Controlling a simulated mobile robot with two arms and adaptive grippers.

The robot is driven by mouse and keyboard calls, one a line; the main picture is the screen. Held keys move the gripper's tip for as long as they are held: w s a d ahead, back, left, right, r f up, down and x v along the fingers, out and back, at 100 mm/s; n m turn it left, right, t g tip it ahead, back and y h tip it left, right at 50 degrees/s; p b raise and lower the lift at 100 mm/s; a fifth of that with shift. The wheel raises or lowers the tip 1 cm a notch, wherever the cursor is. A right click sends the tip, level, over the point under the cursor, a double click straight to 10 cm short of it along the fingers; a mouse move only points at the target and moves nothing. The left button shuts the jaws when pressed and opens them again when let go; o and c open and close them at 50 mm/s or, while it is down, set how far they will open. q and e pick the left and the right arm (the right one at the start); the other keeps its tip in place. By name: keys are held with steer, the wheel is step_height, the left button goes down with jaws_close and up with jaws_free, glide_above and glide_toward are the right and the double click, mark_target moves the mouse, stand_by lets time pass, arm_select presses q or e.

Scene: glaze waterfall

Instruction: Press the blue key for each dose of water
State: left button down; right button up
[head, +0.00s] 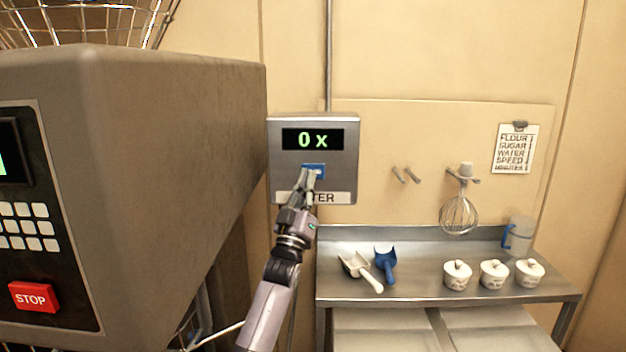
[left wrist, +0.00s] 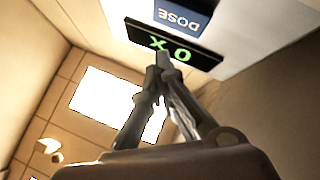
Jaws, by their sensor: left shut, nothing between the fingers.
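The grey water dispenser box (head: 350,178) hangs on the back wall with a green display (head: 313,139) reading "0 x". The blue key (head: 316,168) is just below the display. In the left wrist view the blue key (left wrist: 182,14) reads "DOSE" upside down, above the display (left wrist: 195,53). My left gripper (head: 309,174) is shut and empty, its fingertips overlapping the key's lower part in the head view. In the left wrist view the left gripper (left wrist: 160,62) has its tips over the display's edge. I cannot tell whether they touch. My right gripper is not in view.
A large grey mixer (head: 180,130) with a red STOP button (head: 33,297) fills the left side. A steel table (head: 420,284) at right holds a white scoop (head: 358,267), a blue scoop (head: 385,262), lidded pots (head: 457,276) and a jug (head: 519,236). A whisk (head: 459,214) hangs above.

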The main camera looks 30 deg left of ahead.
arm_select(q)
steer(key=shift+w+a+b, duration=0.35)
steer(key=shift+w+b, duration=0.05)
steer(key=shift+w, duration=0.2)
steer(key=shift+w+a+b, duration=0.35)
steer(key=shift+w, duration=0.2)
stand_by(0.4)
steer(key=shift+w, duration=0.1)
steer(key=shift+w+a+b, duration=0.25)
steer(key=shift+w+b, duration=0.05)
steer(key=shift+b, duration=0.1)
